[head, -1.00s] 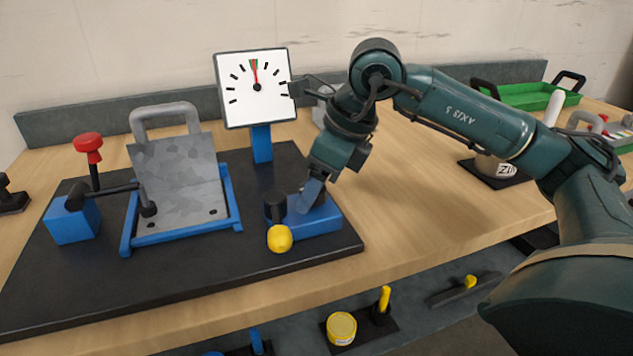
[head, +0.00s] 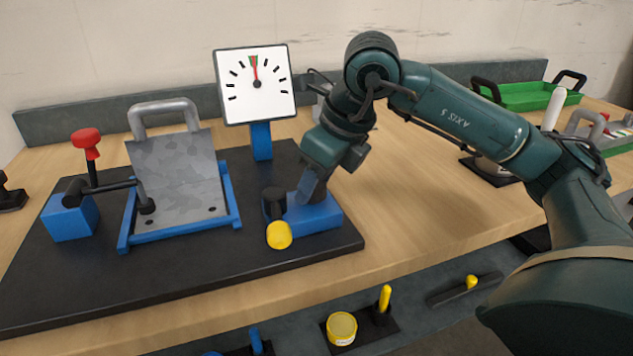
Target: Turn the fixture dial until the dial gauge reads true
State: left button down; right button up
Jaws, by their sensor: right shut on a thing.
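The dial gauge (head: 274,98) is a white square face on a blue post (head: 261,142). Its red needle points nearly straight up, at or very near the small green mark at the top. The blue fixture block (head: 322,217) sits at the right of the black base plate, with a black knob (head: 273,203) and a yellow ball (head: 279,235) at its left end. My right gripper (head: 305,196) points down onto the block, just right of the black knob. It is shut on the fixture dial, which the fingers hide. My left gripper is out of view.
A grey metal plate (head: 180,175) leans in a blue frame on the base plate (head: 200,270). A red-knobbed clamp (head: 86,139) stands left of it. A green tray (head: 530,97) is at the back right. Bare bench lies between the fixture and the tray.

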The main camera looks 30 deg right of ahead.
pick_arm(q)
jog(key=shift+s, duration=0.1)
pick_arm(e)
jog(key=shift+m, duration=0.5)
jog(key=o, duration=1)
jog(key=shift+c, duration=0.2)
pick_arm(q)
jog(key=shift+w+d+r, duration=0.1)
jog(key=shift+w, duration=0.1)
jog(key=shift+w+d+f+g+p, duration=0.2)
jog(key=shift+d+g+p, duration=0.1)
jog(key=shift+p, duration=0.85)
pick_arm(e)
jog(key=v, duration=1.3)
jog(key=shift+s, duration=0.2)
